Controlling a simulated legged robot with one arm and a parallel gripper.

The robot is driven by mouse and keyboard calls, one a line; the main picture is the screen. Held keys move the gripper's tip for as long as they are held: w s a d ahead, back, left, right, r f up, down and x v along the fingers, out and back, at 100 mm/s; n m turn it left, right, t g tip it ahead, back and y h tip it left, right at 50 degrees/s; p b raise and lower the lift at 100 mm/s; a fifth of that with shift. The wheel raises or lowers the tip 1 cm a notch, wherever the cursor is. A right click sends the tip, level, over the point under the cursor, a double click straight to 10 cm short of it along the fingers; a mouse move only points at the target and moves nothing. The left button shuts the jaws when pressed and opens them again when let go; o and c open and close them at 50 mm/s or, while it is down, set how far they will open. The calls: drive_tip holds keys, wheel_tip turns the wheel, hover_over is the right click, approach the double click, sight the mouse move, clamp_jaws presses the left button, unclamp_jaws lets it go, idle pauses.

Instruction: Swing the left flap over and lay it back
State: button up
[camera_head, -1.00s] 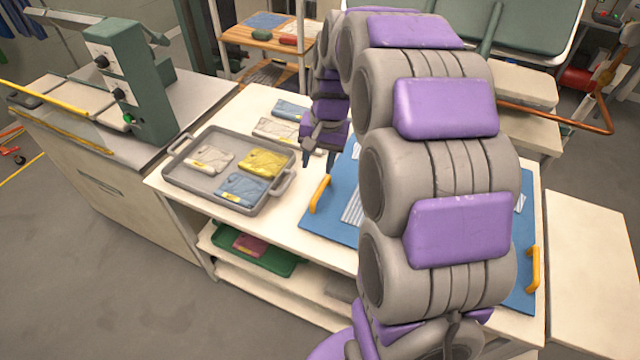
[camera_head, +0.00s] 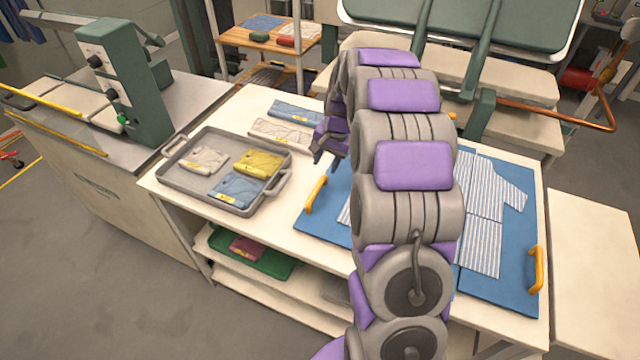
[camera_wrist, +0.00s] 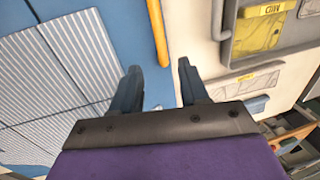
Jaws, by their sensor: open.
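The blue folding board (camera_head: 512,284) lies flat on the white table with a striped shirt (camera_head: 490,240) spread on it. An orange handle (camera_head: 316,194) is on its left flap and another orange handle (camera_head: 537,268) on its right side. My arm hides the board's middle and most of the left flap. In the wrist view, my gripper (camera_wrist: 159,68) is open and empty. The left flap's handle (camera_wrist: 157,30) runs ahead of it, nearly in line with the gap, and appears apart from the fingers. The striped shirt (camera_wrist: 60,90) lies to its left.
A grey tray (camera_head: 190,188) with several folded garments stands left of the board. A blue folded garment (camera_head: 296,110) and a pale one (camera_head: 280,131) lie behind it. A green press machine (camera_head: 125,90) stands at far left. A garment press (camera_head: 460,25) rises at the back.

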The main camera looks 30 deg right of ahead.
sight(319, 185)
drive_tip(key=f, duration=0.3)
drive_tip(key=w+a+f+b, duration=0.1)
drive_tip(key=f, duration=0.5)
drive_tip(key=shift+w+a+b, duration=0.15)
drive_tip(key=shift+a+b, duration=0.25)
drive_tip(key=shift+d+f, duration=0.15)
drive_tip(key=shift+d, duration=0.2)
drive_tip(key=shift+a, duration=0.2)
drive_tip(key=c, duration=0.6)
clamp_jaws()
